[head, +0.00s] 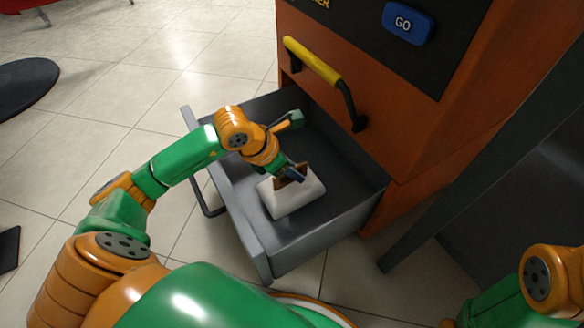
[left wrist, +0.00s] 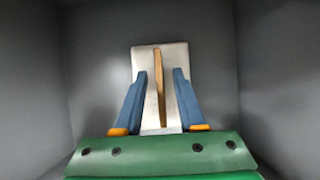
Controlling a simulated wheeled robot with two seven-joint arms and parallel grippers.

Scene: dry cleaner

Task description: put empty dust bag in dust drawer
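The dust bag (head: 294,198) is a white block with a brown upright tab on top. It sits inside the pulled-out grey dust drawer (head: 325,240) and looks to rest on its floor. My left gripper (head: 291,173) reaches down into the drawer over the bag. In the left wrist view, the blue fingers of the left gripper (left wrist: 159,98) stand apart on either side of the tab, with a gap on both sides. The pale bag (left wrist: 175,62) lies beyond them, between the grey drawer walls (left wrist: 275,70). My right gripper is out of view.
The drawer is open from an orange machine (head: 430,140) with a yellow handle (head: 312,62) and a blue GO button (head: 408,23) above. A dark slanted panel (head: 480,165) stands at the right. Tiled floor (head: 130,60) is clear on the left, apart from dark items at the edge.

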